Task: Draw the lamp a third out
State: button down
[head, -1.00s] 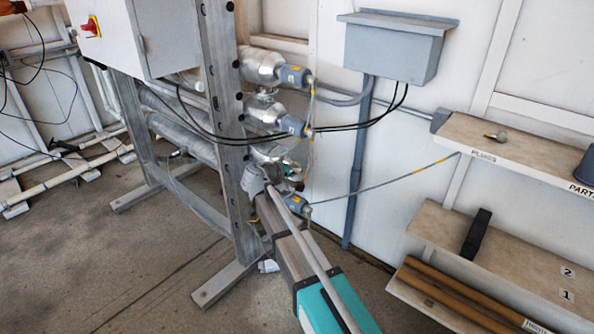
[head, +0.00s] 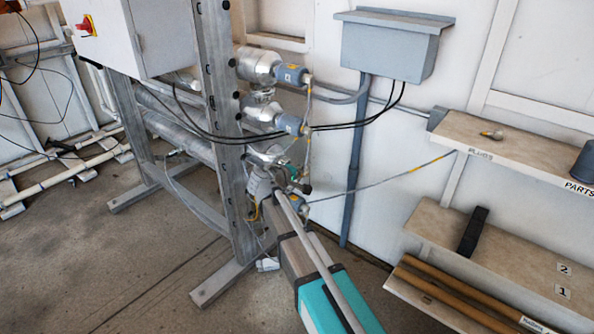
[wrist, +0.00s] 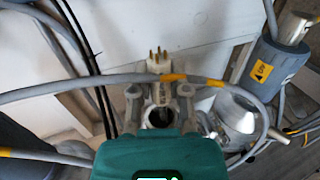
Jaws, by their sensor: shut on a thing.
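The lamp's white base with metal pins (wrist: 157,68) stands between my gripper's fingers (wrist: 160,100) in the wrist view, pins pointing up in the picture. My gripper is shut on the lamp. In the head view my gripper (head: 262,190) is beside the lower end of the reactor rack; the lamp cannot be made out there. How far the lamp stands out of its chamber is hidden. The reactor's steel chamber ends (head: 258,64) carry grey caps (head: 292,76). A grey cap with a yellow label (wrist: 283,45) is at the upper right in the wrist view.
A grey cable with yellow bands (wrist: 85,85) crosses close in front of my fingers. The rack's steel post (head: 222,130) stands left of my gripper. A shelf (head: 520,150) and a lower shelf (head: 430,225) are on the right. Floor at the left front is clear.

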jog(key=shift+s+d+r, duration=0.1)
jog(key=shift+s+d, duration=0.6)
jog(key=shift+d, duration=0.25)
jog(key=s+d, duration=0.3)
jog(key=d, duration=0.1)
jog(key=shift+s+d, duration=0.35)
jog(key=shift+s, duration=0.05)
dwell(0.6)
jog(key=shift+s+d, duration=0.95)
jog(key=shift+d, duration=0.25)
jog(key=shift+s+d, duration=0.9)
jog(key=shift+d, duration=0.25)
jog(key=s+d, duration=0.3)
jog(key=d, duration=0.1)
jog(key=shift+s+d, duration=0.35)
